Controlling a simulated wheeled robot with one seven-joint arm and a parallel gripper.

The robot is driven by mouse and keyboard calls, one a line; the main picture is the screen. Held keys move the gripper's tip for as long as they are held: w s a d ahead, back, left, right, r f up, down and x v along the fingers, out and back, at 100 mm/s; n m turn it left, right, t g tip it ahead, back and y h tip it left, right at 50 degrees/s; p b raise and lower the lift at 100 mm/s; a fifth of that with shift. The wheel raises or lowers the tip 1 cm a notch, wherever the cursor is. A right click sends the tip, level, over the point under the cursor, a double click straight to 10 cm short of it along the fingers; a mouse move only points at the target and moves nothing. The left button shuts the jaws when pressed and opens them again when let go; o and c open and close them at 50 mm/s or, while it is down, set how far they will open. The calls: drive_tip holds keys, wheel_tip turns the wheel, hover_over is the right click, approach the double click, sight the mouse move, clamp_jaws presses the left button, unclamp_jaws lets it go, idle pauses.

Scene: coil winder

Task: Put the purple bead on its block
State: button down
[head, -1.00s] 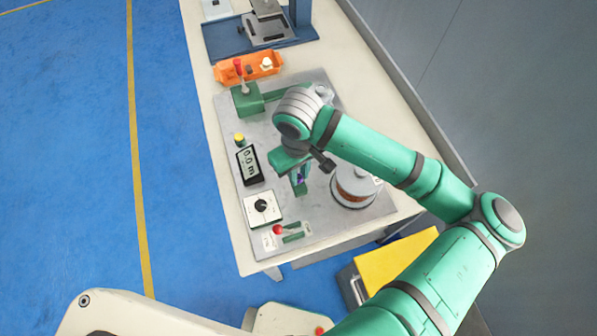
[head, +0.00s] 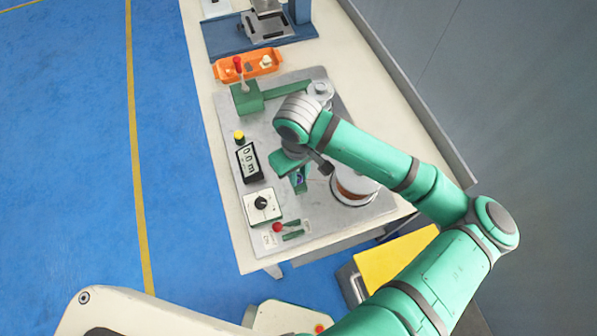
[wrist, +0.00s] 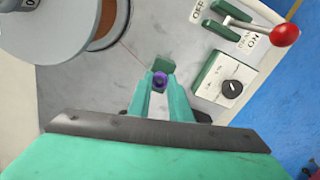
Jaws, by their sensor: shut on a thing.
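The purple bead (wrist: 159,80) shows between the fingertips of my gripper (wrist: 158,86) in the wrist view. It also shows as a small purple spot (head: 298,179) below my gripper (head: 297,177) in the head view. My gripper is shut on the bead. A green block (wrist: 160,66) stands right by the fingertips; it also shows in the head view (head: 301,187). Whether the bead touches the block, I cannot tell. A thin line runs from the spool side toward the block.
A copper wire spool (head: 353,187) stands to the right of my gripper. A meter (head: 249,163), a dial box (head: 262,205) and a red-knobbed switch (head: 278,228) are to the left and front. An orange tray (head: 247,66) lies behind.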

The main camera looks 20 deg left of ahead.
drive_tip(key=shift+f, duration=0.1)
drive_tip(key=c, duration=1.5)
unclamp_jaws()
drive_tip(key=shift+c, duration=0.2)
wheel_tip(320, 180, up, 11)
drive_tip(key=shift+f, duration=0.15)
